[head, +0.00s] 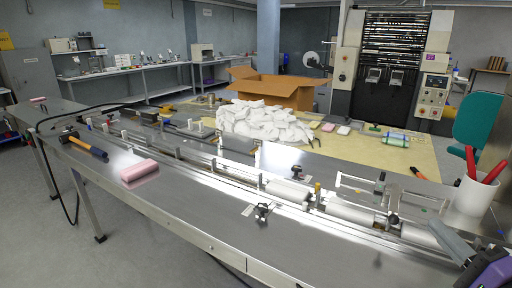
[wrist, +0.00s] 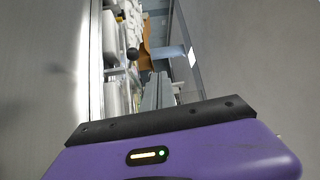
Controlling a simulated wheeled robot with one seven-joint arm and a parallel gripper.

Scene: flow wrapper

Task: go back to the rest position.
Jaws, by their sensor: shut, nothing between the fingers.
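My gripper (head: 446,238) shows at the lower right corner of the head view, its grey fingers above the near right part of the steel bench (head: 190,207). The purple wrist housing behind the fingers is cut off by the frame edge. In the wrist view the fingers (wrist: 158,92) point away from the camera, close together, with nothing seen between them. The gripper is shut and empty. It appears close to a white cup (head: 469,198) holding red-handled tools; I cannot tell the exact gap.
Behind are a pile of white packs (head: 262,122), a cardboard box (head: 285,90) and a teal chair (head: 480,118). The floor at front left looks clear.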

